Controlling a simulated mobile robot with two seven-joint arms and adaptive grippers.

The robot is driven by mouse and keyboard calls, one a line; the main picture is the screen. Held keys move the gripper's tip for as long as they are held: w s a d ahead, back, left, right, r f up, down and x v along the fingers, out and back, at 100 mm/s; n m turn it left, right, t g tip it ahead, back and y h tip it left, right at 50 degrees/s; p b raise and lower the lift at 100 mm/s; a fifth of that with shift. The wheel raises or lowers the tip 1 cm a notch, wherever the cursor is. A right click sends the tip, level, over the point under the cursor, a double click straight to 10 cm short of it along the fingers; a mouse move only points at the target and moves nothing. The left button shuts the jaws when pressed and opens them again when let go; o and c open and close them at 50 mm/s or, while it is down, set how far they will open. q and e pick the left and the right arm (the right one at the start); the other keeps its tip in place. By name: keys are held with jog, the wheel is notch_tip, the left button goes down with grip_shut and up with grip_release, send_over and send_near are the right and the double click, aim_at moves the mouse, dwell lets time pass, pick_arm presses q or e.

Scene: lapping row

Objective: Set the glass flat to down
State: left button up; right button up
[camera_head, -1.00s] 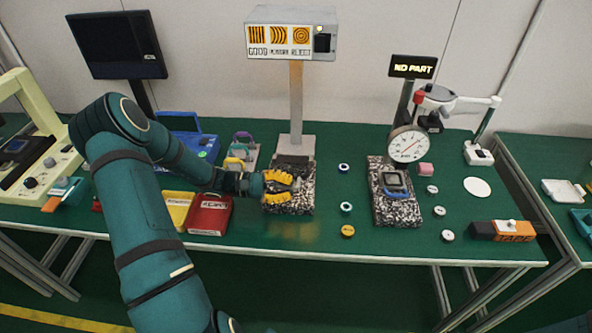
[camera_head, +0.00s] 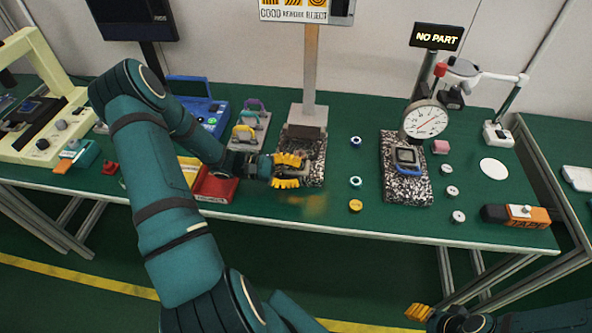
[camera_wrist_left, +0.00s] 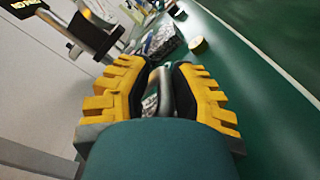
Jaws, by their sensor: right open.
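My left gripper (camera_head: 288,171) is over the near left part of the speckled granite block (camera_head: 316,165) under the sign post. In the left wrist view its yellow fingers (camera_wrist_left: 166,78) close around a grey curved handle (camera_wrist_left: 165,95), which I take as the glass flat's. The flat's disc is hidden by the fingers and wrist, so I cannot tell whether it touches the block. My right gripper (camera_head: 420,312) is at the bottom edge, only partly in view, open and away from the table.
A second granite block (camera_head: 417,190) holds a blue-grey part beside a dial gauge (camera_head: 426,120); its sign reads NO PART. Several small rings lie between and right of the blocks. A red bin (camera_head: 215,187) and a rack of handled pieces (camera_head: 262,122) stand left.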

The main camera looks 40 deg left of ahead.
pick_arm(q)
jog(key=shift+o, duration=1.2)
jog(key=v, duration=1.1)
jog(key=shift+s+a, duration=0.25)
jog(key=shift+a, duration=0.1)
jog(key=shift+s, duration=0.1)
